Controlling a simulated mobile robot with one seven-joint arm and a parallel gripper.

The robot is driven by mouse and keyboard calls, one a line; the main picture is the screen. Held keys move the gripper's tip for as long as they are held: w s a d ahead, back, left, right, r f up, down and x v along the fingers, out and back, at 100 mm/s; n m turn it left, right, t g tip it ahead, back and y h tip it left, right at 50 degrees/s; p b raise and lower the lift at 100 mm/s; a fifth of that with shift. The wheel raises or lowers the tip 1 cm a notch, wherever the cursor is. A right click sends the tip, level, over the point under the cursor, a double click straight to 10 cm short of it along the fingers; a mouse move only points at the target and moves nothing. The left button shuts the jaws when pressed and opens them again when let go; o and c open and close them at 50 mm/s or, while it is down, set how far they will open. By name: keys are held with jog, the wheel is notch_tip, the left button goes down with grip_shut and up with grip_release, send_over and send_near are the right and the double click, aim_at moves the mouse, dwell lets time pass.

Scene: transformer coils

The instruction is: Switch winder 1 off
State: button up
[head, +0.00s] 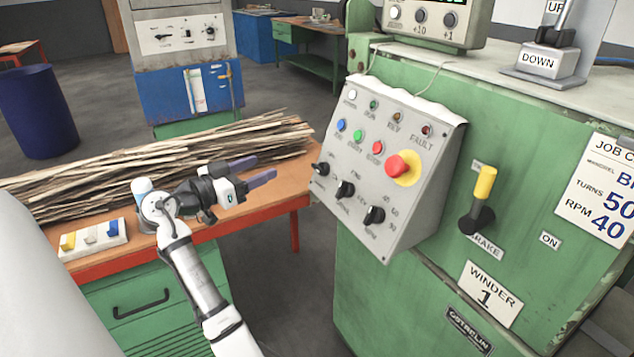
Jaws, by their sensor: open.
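Winder 1 is the green machine (400,285) on the right, with a "WINDER 1" label (489,295) on its front. Its sloped grey control panel (385,220) carries a red mushroom button (402,166) on a yellow plate, several small coloured buttons and lamps, and three black rotary knobs along the bottom. A yellow-handled brake lever (481,200) stands right of the panel, near an "ON" label (550,241). My gripper (262,170) is open and empty, left of the panel and apart from it, its fingers pointing right.
A bundle of wooden strips (150,160) lies on the orange-edged bench (270,207) behind my arm. A small tray (95,246) with yellow, white and blue pieces is at the bench's left. A "DOWN" lever box (545,62) tops the machine. Free space lies between gripper and panel.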

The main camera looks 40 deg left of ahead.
aim_at(315, 168)
jog(key=w+d+m+h+p, duration=0.1)
jog(key=w+d, duration=0.1)
jog(key=w, duration=0.1)
jog(key=w+d+f+h+p, duration=0.1)
jog(key=w+d, duration=0.1)
jog(key=w, duration=0.2)
jog(key=w+d+f+m+g+h+p, duration=0.1)
jog(key=w+d, duration=0.2)
jog(key=shift+w+f+m, duration=0.2)
jog(key=shift+w+m, duration=0.1)
jog(key=c, duration=1)
